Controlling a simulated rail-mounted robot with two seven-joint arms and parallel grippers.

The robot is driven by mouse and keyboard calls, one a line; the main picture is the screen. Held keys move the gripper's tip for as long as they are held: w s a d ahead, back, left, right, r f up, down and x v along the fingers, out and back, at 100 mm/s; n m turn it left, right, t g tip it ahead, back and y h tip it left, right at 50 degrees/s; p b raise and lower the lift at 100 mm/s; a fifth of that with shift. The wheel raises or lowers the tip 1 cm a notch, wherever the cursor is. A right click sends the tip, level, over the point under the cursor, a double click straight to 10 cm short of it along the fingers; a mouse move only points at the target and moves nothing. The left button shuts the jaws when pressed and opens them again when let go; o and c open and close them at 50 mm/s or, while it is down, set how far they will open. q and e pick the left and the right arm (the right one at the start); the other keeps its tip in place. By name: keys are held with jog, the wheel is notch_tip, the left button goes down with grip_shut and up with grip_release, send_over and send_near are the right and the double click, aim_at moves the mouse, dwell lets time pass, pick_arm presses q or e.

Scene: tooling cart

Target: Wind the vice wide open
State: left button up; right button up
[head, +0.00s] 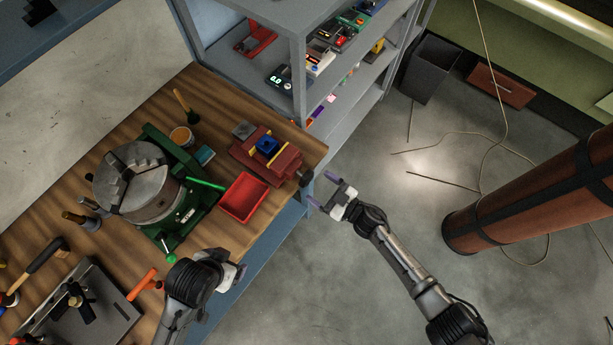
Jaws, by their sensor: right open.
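The red vice (282,164) stands on the wooden bench top near its right edge, with yellow strips at its jaws. A blue block (267,145) sits at the jaws; I cannot tell whether it is clamped. A dark round part (305,176), perhaps the vice's screw end or handle, sticks out at the vice's right end, over the bench edge. My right gripper (323,190) is open and empty, just right of that dark part and apart from it. My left gripper (241,276) is near the bench's front edge, below the red tray; its fingers are mostly hidden.
A red tray (243,197) lies below the vice. Left of it stands a green-based rotary chuck (140,180) with a green lever. A grey shelf (300,65) with small devices rises behind the vice. A brown column (540,195) stands at right.

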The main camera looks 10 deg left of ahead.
aim_at(309, 181)
jog(key=x, duration=0.4)
jog(key=shift+w+a, duration=0.3)
jog(key=shift+a, duration=0.35)
jog(key=c, duration=0.9)
jog(key=shift+n+b, duration=0.3)
jog(key=n+b, duration=0.1)
jog(key=n, duration=0.3)
jog(key=shift+s+f, duration=0.15)
jog(key=shift+n+b, duration=0.3)
jog(key=shift+n, duration=0.5)
